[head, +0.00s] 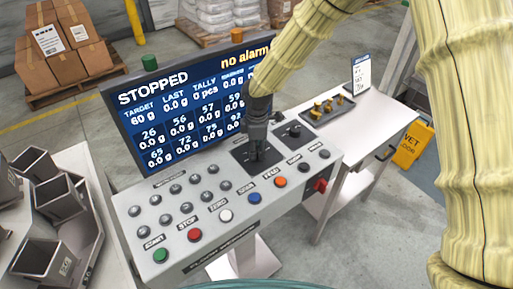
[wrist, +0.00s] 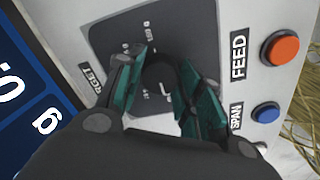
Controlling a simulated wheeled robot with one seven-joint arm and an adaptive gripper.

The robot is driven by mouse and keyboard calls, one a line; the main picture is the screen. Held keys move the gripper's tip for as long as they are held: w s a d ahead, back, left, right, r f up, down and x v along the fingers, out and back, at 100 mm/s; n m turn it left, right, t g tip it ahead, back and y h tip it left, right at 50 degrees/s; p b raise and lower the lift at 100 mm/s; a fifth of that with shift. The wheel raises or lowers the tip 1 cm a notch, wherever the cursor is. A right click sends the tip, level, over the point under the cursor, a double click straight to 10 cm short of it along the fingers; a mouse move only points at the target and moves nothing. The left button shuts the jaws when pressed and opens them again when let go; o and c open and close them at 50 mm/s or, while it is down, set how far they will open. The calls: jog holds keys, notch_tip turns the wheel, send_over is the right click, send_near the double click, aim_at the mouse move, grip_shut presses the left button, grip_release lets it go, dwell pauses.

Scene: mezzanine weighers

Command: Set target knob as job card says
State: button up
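The target knob (wrist: 160,72) is black and stands on a dark square dial plate (wrist: 100,35) with small white marks. The end of the word TARGET shows beside the plate in the wrist view. My gripper (wrist: 164,68) has one finger on each side of the knob, and the fingertips look closed against it. The fingers and wrist hide much of the dial in the head view. The display (head: 160,98) reads STOPPED, no alarm and target 60 g. A small white card (head: 361,74) stands at the back right; its writing is too small to read.
The console (head: 215,232) carries a green button (head: 160,255), several other buttons and a second dial knob (head: 294,130). Metal weigher buckets (head: 55,200) stand at the left. A side table (head: 378,126) holds a dark tray with yellow items.

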aim_at(257, 150)
jog(key=o, duration=0.4)
jog(key=shift+w+d+r, duration=0.1)
jog(key=shift+d+r, duration=0.05)
jog(key=r, duration=1.2)
jog(key=shift+s, duration=0.35)
jog(key=shift+f, duration=0.1)
